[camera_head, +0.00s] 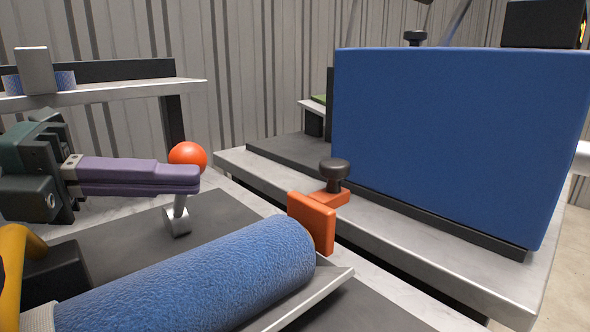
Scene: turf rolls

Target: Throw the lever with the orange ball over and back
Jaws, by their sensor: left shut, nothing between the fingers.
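The orange ball (188,156) tops the lever, whose metal stem (180,207) stands nearly upright from a small foot on a dark plate. My left gripper (196,180) comes in from the left with purple fingers shut and nothing between them. Its fingertips are at the lever just below the ball and partly hide the ball's lower edge and upper stem. I cannot tell whether they touch it. My right gripper is not in view.
A blue roll (205,275) lies in a metal trough in front. An orange bracket (312,222) and black knob (334,171) stand right of the lever. A big blue panel (450,140) fills the right. A grey shelf (130,90) is at back left.

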